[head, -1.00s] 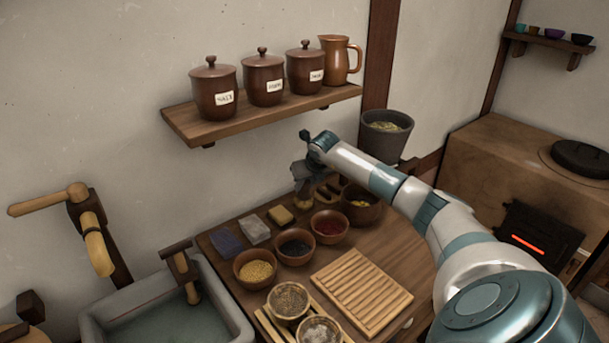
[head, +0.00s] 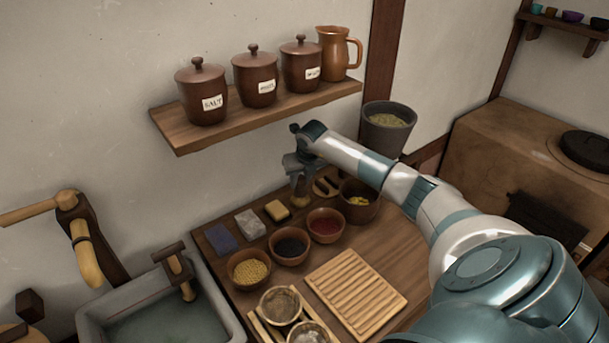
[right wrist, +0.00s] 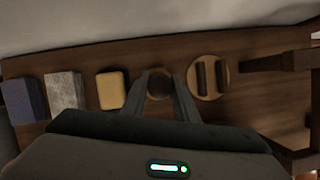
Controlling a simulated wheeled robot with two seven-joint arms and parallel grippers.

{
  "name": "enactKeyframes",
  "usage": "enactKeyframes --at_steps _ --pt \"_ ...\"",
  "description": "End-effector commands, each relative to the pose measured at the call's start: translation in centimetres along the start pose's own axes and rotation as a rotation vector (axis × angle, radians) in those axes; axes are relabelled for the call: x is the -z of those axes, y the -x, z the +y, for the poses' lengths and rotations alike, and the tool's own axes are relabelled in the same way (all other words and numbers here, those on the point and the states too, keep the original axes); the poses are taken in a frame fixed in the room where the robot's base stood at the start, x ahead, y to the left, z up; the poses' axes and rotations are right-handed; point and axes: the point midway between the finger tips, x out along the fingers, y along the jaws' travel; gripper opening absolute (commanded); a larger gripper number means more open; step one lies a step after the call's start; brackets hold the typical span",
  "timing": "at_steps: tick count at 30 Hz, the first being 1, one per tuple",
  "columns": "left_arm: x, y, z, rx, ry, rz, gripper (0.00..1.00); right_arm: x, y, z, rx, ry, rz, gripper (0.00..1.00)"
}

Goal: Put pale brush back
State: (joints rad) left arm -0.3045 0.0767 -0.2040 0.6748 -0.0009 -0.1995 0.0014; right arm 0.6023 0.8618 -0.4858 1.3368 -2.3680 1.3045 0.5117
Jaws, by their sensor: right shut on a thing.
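My right gripper (head: 299,168) is at the back of the wooden counter, fingers pointing down. It is shut on a small tan thing (head: 299,187), which seems to be the pale brush. In the right wrist view this thing shows end-on as a brown round shape (right wrist: 160,82) between the fingers; its bristles cannot be made out. It is close to the counter top; I cannot tell whether it touches. Just right of it lies a pale round disc with two dark bars (right wrist: 207,78). My left gripper is out of view.
Left of the gripper lie yellow (head: 277,210), grey (head: 250,224) and blue (head: 221,238) blocks. Several bowls stand in front, including a red-filled one (head: 325,239). A slatted board (head: 355,290) lies nearer. A shelf (head: 180,130) with jars hangs above; a grey pot (head: 387,137) stands behind.

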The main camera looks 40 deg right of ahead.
Motion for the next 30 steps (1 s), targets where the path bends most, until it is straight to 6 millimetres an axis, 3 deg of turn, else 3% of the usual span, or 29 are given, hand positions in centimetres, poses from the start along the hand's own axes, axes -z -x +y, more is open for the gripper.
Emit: enactKeyframes --at_steps 14,15,17,30 --pt "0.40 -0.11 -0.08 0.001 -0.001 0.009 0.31 0.04 -0.16 0.02 0.001 0.000 -0.002 0.00" --pt "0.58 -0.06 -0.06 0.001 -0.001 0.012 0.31 0.05 -0.14 0.01 0.001 0.000 -0.001 0.34" --pt "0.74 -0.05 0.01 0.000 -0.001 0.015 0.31 0.05 -0.14 0.01 0.001 0.000 -0.001 0.46" --pt "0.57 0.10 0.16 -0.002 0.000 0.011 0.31 -0.04 0.05 0.02 0.001 0.000 -0.002 0.46"
